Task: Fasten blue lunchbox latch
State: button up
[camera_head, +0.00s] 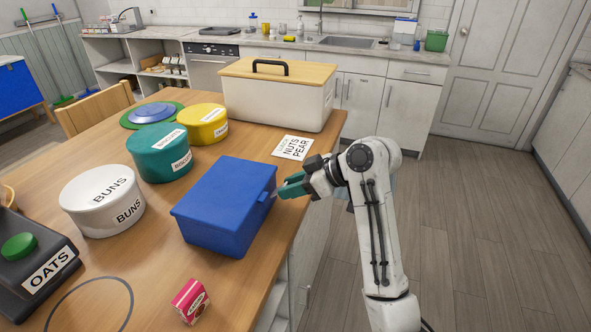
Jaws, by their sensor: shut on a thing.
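The blue lunchbox (225,210) stands on the wooden table near its right edge, with its lid down. My gripper (279,192) is at the lunchbox's right side, near the upper edge just below the lid. Its teal fingers are shut on a small pale part there, which looks like the latch (273,196). The fingers hide most of the latch, so I cannot tell its exact angle.
A card reading "NUTS PEAR" (293,147) lies behind the lunchbox, before a white box with a wooden lid (270,105). Teal (160,155), yellow (203,125) and white "BUNS" (103,200) tins stand left. A small red box (190,301) is in front.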

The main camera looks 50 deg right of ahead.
jog(key=r+g+p, duration=0.1)
jog(key=p, duration=0.1)
jog(key=g+p, duration=0.1)
jog(key=shift+w+a+r+h+p, duration=0.2)
jog(key=shift+w+r+h+p, duration=0.15)
jog(key=shift+w+h+p, duration=0.05)
jog(key=p, duration=0.1)
jog(key=g+p, duration=0.1)
jog(key=p, duration=0.1)
jog(key=shift+w+a+g+h, duration=0.1)
jog(key=shift+w+g+h, duration=0.2)
jog(key=shift+w, duration=0.05)
jog(key=shift+f, duration=0.1)
jog(key=o, duration=1.1)
jog(key=shift+c, duration=0.2)
jog(key=p+v, duration=0.4)
jog(key=v, duration=0.6)
jog(key=shift+r+p, duration=0.3)
jog(key=shift+r, duration=0.15)
